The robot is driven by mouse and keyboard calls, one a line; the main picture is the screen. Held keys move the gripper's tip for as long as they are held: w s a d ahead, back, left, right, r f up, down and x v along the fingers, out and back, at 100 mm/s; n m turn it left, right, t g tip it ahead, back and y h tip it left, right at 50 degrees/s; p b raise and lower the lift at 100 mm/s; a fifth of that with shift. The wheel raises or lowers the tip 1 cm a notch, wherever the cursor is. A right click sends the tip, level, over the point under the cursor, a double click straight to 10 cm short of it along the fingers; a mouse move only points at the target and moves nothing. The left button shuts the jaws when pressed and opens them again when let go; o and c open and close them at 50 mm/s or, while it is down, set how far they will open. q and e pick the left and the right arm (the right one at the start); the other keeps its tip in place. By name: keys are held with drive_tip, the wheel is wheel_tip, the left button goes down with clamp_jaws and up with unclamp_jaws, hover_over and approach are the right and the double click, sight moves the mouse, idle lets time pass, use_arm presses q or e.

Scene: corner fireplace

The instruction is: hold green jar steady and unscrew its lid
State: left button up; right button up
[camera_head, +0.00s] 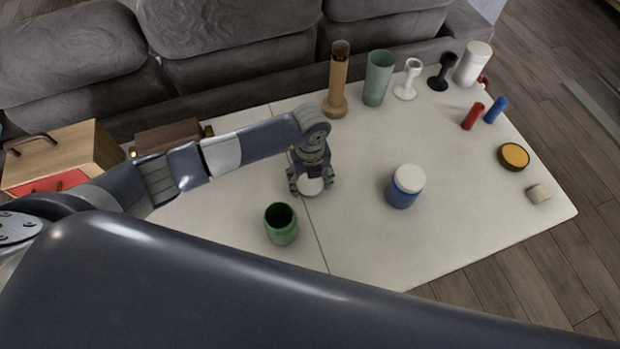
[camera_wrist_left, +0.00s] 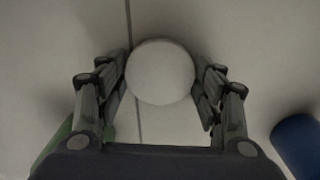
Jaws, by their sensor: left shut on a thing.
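The green jar (camera_head: 281,224) stands upright and open on the white table, with its dark inside showing. A part of it shows at the lower left in the left wrist view (camera_wrist_left: 58,135). A round white lid (camera_head: 311,187) is between the fingers of my left gripper (camera_head: 311,183), behind and to the right of the jar. In the left wrist view the lid (camera_wrist_left: 160,72) sits between both fingers of the shut gripper (camera_wrist_left: 160,92). I cannot tell whether the lid touches the table. My right gripper is not in view; a large dark arm link of mine covers the foreground.
A blue jar with a white lid (camera_head: 405,186) stands to the right on the table (camera_head: 360,240). Cups and other small things line the back and right edges. A wooden box (camera_head: 75,155) is at the left, and a grey sofa (camera_head: 230,60) is behind.

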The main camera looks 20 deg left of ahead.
sight(310, 184)
use_arm(q)
drive_tip(key=shift+f, duration=0.2)
drive_tip(key=o, duration=1.2)
drive_tip(key=shift+r, duration=0.1)
drive_tip(key=shift+c, duration=0.2)
drive_tip(key=shift+r, duration=0.1)
wheel_tip(310, 184, up, 12)
drive_tip(key=b, duration=0.1)
drive_tip(key=shift+s, duration=0.1)
